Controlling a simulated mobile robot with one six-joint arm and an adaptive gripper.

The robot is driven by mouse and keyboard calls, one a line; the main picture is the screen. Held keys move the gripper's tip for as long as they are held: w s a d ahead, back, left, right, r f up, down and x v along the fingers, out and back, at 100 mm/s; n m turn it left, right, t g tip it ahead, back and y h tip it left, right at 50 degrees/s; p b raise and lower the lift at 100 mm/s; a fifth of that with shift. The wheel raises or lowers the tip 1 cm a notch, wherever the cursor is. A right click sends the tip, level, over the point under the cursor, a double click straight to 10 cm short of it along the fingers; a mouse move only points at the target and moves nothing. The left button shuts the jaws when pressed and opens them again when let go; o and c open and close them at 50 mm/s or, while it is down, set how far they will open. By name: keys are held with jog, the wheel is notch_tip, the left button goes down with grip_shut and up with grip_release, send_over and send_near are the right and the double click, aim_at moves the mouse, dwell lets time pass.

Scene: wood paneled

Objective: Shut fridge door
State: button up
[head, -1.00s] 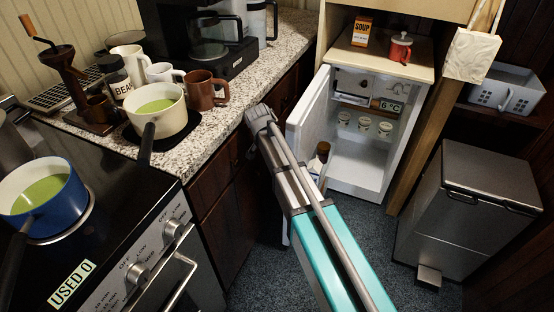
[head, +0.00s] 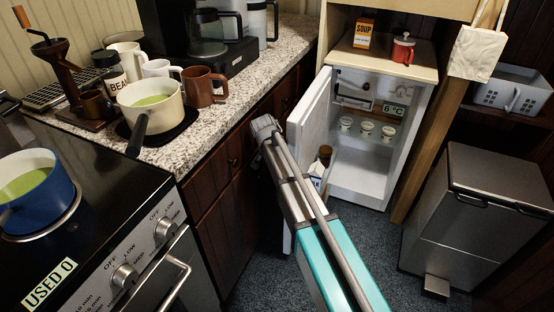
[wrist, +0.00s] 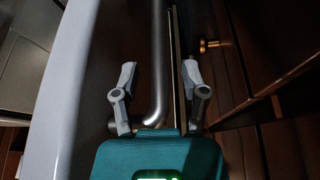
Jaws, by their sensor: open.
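The small white fridge (head: 362,175) stands under the wooden counter at the back, with its door (head: 312,115) swung open to the left. The door's inner side faces the head camera, and a carton and a bottle stand low by it. In the wrist view the door's pale edge (wrist: 80,90) runs down the left, beside its dark outer face with a steel bar handle (wrist: 158,70). My gripper (wrist: 160,72) is open, its two fingers to either side of the handle in the picture. Contact cannot be told. The head view does not show the gripper.
Dark cabinets (head: 225,190) lie close to the left of my arm; a brass knob (wrist: 212,44) shows right of my gripper. The stove (head: 110,230) is at front left, a steel bin (head: 475,215) at right. Several cups sit inside the fridge.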

grip_shut()
dwell(0.3)
